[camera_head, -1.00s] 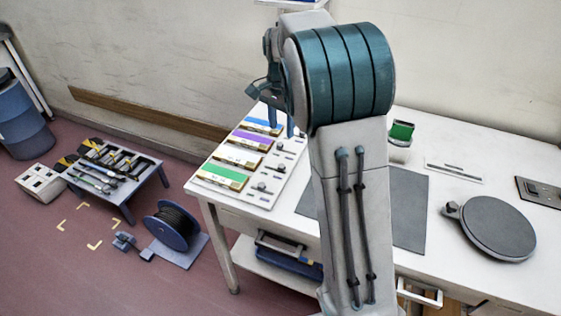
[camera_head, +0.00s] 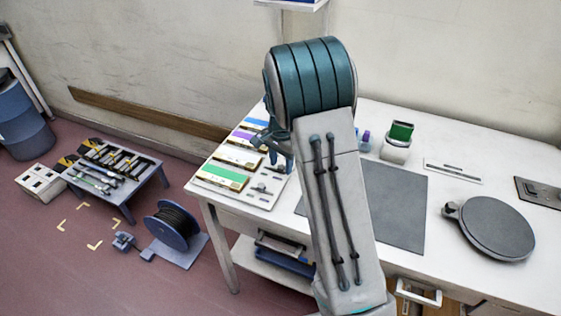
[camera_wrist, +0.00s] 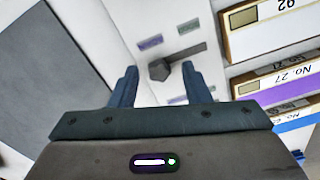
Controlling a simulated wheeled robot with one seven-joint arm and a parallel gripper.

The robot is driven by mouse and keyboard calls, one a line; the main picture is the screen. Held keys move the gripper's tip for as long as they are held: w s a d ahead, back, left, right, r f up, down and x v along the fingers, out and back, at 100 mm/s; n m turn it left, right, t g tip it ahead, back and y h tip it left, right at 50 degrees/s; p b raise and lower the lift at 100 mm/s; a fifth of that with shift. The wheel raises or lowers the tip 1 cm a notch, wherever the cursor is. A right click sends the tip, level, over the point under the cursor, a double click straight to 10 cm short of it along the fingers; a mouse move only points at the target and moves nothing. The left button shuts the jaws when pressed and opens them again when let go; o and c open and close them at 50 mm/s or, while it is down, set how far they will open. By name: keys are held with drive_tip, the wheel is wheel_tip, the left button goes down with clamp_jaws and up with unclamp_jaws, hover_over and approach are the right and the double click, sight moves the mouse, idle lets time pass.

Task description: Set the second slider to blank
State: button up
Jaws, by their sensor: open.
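The slider panel (camera_head: 262,199) lies flat at the left end of the white table, beside a row of coloured cards. In the wrist view a dark slider knob (camera_wrist: 160,70) sits on a short dark slot, with small purple and greenish label patches around it. My gripper (camera_wrist: 161,82) is open, with one finger on each side of this knob in the picture. I cannot tell whether the fingers touch it. In the head view my gripper (camera_head: 272,148) is low over the panel and hides part of it. The front slider (camera_head: 262,187) shows near the green card. The label wording is not readable.
Cards in holders, one marked No. 27 (camera_wrist: 285,80), stand close to the right of my gripper in the wrist view.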

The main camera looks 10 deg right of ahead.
sight(274, 170)
clamp_jaws()
drive_tip(key=shift+w+a, duration=0.7)
drive_tip(key=shift+a, duration=0.25)
unclamp_jaws()
drive_tip(key=shift+r, duration=0.15)
wheel_tip(274, 170, up, 14)
drive_tip(key=shift+f, duration=0.2)
